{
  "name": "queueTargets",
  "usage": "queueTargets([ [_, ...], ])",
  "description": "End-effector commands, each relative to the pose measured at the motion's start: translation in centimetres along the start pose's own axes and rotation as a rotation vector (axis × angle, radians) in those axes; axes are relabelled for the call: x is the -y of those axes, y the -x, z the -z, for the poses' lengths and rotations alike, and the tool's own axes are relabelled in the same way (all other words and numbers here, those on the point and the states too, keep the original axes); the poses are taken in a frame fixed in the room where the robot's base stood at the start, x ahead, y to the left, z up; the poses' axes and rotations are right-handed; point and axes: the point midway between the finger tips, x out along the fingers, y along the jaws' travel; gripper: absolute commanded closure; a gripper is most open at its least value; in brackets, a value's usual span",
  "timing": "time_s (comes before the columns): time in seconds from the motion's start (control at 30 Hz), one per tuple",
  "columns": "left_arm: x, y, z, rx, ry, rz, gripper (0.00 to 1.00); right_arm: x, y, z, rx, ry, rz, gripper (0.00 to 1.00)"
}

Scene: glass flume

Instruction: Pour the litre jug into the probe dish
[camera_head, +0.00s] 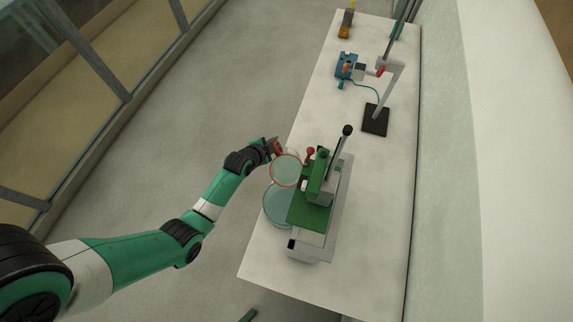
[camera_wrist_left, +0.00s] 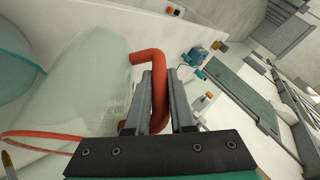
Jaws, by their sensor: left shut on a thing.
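The litre jug is clear with a red rim (camera_head: 274,182) and a red handle (camera_wrist_left: 158,75). My left gripper (camera_head: 275,147) is shut on that handle, seen between the two fingers in the left wrist view (camera_wrist_left: 160,112). The jug's translucent body (camera_wrist_left: 98,85) is left of the fingers there. The probe dish (camera_head: 279,208), round and pale teal, is just nearer than the jug in the head view; its edge also shows at the left of the left wrist view (camera_wrist_left: 12,65). I cannot tell the jug's exact tilt or its contents. My right gripper is out of view.
A green device (camera_head: 320,180) with a black-knobbed lever stands close right of jug and dish. Farther along the white bench (camera_head: 362,215) are a black-based stand (camera_head: 375,120), a blue device (camera_head: 347,67) and a yellow-orange bottle (camera_head: 346,22). The bench's near end is bare.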

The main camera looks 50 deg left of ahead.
Motion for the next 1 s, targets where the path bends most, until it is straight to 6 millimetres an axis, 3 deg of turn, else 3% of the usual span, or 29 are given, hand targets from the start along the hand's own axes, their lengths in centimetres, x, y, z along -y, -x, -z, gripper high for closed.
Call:
queueTargets([
  [1.0,0.37,0.86,-0.13,-0.031,-0.036,0.105,1.00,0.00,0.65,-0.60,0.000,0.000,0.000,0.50],
])
